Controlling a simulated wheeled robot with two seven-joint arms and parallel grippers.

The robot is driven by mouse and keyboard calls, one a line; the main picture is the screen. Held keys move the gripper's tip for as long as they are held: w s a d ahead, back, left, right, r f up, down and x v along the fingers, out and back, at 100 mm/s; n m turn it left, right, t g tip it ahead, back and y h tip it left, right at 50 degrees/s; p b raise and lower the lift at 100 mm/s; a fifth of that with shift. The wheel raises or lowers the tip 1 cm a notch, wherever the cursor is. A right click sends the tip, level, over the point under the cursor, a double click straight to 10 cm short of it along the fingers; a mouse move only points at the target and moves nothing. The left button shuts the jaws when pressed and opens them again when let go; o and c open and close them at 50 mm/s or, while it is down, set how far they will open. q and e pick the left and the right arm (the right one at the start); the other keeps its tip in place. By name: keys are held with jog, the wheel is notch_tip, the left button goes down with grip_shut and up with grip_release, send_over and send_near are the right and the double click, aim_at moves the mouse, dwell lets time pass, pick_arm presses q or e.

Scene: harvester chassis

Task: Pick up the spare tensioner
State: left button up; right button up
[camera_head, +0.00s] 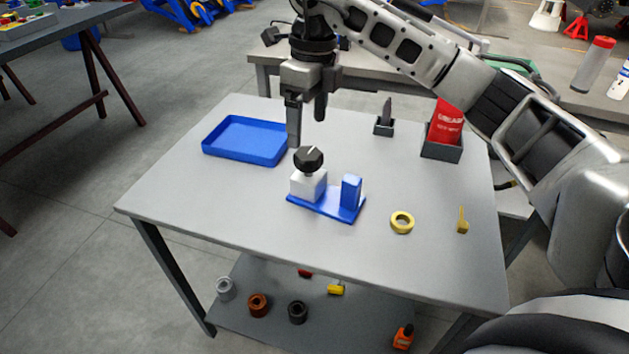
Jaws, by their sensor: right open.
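An assembly that looks most like the tensioner (325,202) stands on the grey table, near its middle. It has a blue base plate, a white block with a black knob on top at its left end, and a blue upright block at its right end. No label confirms what it is. My right gripper (307,122) points down, open and empty, just behind the black knob in the picture. I cannot tell its exact height above the table. My left gripper is out of view.
A blue tray (235,157) lies empty at the table's left. A yellow ring (402,222) and a small yellow piece (462,222) lie at right. Several parts lie on the lower shelf (270,328).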

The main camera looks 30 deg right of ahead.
aim_at(319, 157)
jog(key=shift+w+d+r+h, duration=0.1)
jog(key=shift+d+h, duration=0.15)
jog(key=shift+d, duration=0.4)
jog(key=shift+w+d+r+h, duration=0.1)
jog(key=shift+d+h, duration=0.15)
jog(key=shift+d, duration=0.35)
notch_tip(319, 157, down, 10)
jog(key=shift+s+a+r, duration=0.1)
jog(key=shift+r, duration=0.1)
jog(key=shift+s+f+p, duration=0.1)
jog(key=shift+f+p, duration=0.4)
jog(key=shift+f, duration=2.15)
grip_shut()
jog(key=shift+d+r, duration=0.2)
